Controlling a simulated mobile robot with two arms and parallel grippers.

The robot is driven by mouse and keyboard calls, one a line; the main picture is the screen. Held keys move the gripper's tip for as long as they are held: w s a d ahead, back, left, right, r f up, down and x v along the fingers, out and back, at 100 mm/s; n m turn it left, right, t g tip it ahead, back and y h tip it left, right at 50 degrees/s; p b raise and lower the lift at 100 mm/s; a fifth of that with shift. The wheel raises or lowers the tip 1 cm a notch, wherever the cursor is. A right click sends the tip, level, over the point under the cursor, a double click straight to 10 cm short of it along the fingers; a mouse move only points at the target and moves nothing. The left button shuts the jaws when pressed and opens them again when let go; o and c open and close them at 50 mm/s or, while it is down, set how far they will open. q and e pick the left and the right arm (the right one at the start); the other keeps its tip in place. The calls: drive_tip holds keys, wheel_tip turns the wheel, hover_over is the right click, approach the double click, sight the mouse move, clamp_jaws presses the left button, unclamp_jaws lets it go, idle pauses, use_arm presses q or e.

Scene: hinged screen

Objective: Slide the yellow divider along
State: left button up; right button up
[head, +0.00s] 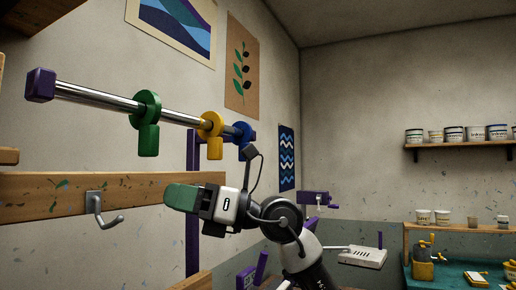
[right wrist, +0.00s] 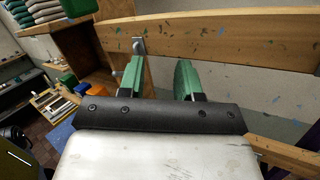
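The yellow divider (head: 213,135) is a ring with a short hanging tab on a metal rail (head: 100,98) in the head view. The green divider (head: 147,124) is on the rail to its left. The blue divider (head: 244,138) is to its right, its lower part partly hidden by my arm. My right gripper (head: 181,198) is below the yellow divider in the picture, apart from it, with its green fingers pointing left. In the right wrist view its fingers (right wrist: 159,80) stand apart with nothing between them. My left gripper is out of view.
A purple cap (head: 40,85) ends the rail at left. A wooden board (head: 50,192) with a metal hook (head: 98,210) runs below it. A purple post (head: 192,190) stands behind my gripper. Shelves with pots (head: 455,134) are at the far right.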

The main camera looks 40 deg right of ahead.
sight(221, 151)
drive_tip(key=s+d+r+m+t+h, duration=0.35)
drive_tip(key=s+d+r+h, duration=0.25)
drive_tip(key=d+r+h, duration=0.45)
drive_tip(key=shift+n+t+y, duration=0.35)
drive_tip(key=shift+y, duration=0.4)
drive_tip(key=w, duration=0.2)
drive_tip(key=w+a+f+p, duration=0.1)
drive_tip(key=w, duration=0.2)
drive_tip(key=w+f+p, duration=0.1)
drive_tip(key=w, duration=0.1)
drive_tip(key=shift+w+a, duration=0.15)
drive_tip(key=shift+a, duration=0.15)
drive_tip(key=shift+w+a, duration=0.1)
drive_tip(key=shift+w, duration=0.2)
drive_tip(key=shift+c, duration=0.3)
drive_tip(key=shift+f, duration=0.1)
clamp_jaws()
drive_tip(key=shift+s+a, duration=0.35)
drive_tip(key=shift+a, duration=0.55)
drive_tip(key=shift+s+a, duration=0.3)
drive_tip(key=shift+a, duration=0.55)
drive_tip(key=shift+o, duration=1.2)
unclamp_jaws()
drive_tip(key=shift+s, duration=0.15)
drive_tip(key=shift+o, duration=0.2)
drive_tip(key=shift+s+b, duration=0.1)
drive_tip(key=shift+b, duration=0.25)
